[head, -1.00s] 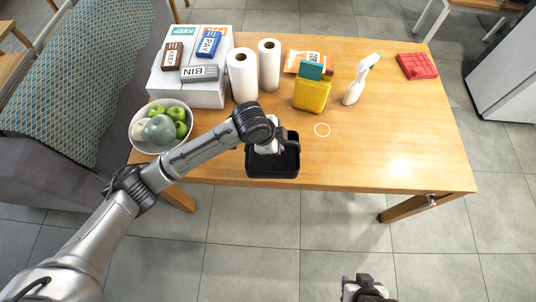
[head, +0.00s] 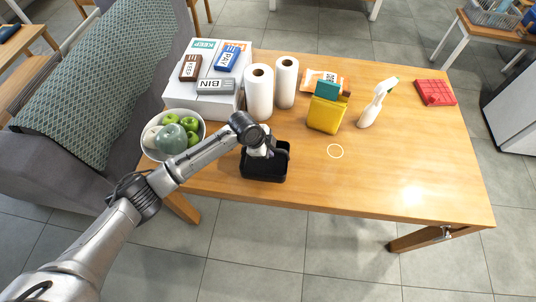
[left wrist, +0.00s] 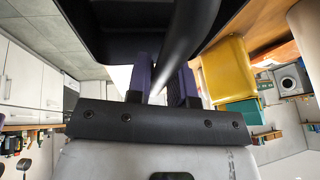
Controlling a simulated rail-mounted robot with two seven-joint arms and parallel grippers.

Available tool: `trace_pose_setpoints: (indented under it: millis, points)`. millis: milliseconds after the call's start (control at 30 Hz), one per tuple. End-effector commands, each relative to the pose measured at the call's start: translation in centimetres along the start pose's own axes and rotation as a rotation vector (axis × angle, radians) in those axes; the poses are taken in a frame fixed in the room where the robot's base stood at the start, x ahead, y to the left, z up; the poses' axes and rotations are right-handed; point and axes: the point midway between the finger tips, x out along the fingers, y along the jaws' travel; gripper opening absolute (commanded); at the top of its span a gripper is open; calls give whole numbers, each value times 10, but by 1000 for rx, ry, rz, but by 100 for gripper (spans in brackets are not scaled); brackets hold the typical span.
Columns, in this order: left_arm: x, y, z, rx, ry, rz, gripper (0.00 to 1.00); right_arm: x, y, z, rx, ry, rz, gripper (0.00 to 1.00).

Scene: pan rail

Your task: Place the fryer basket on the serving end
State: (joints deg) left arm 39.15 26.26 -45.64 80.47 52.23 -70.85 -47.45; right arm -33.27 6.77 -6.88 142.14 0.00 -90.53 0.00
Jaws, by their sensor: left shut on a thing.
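The fryer basket (head: 264,174) is a black, open, box-shaped container near the table's front edge, left of the middle. My left gripper (head: 266,152) is over it and shut on it. In the left wrist view the fingers (left wrist: 165,85) close around the basket's dark bar-like handle (left wrist: 182,40), and the black basket body (left wrist: 95,25) fills the top. I cannot tell whether the basket touches the table. A thin white ring (head: 335,145) is marked on the bare wood to its right. No end carries a readable serving label. My right gripper is out of view.
A fruit bowl (head: 150,150) and white box (head: 200,98) are left. The right front is clear.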

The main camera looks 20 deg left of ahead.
Motion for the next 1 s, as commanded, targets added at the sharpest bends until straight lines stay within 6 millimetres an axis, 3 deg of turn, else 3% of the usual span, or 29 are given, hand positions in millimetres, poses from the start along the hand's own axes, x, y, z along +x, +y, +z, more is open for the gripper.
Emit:
trace_pose_setpoints:
  millis: [167, 467, 867, 900, 1000]
  points:
    - [4, 0, 3, -2, 0, 0, 0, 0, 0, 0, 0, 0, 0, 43]
    - [35, 7, 15, -1, 0, 0, 0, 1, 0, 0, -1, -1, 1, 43]
    - [39, 8, 17, 0, 1, -1, 0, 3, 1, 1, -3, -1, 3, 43]
    - [39, 8, 17, 0, -1, 0, 25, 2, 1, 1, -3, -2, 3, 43]
    - [39, 8, 17, 0, -1, 0, 34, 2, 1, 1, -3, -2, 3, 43]
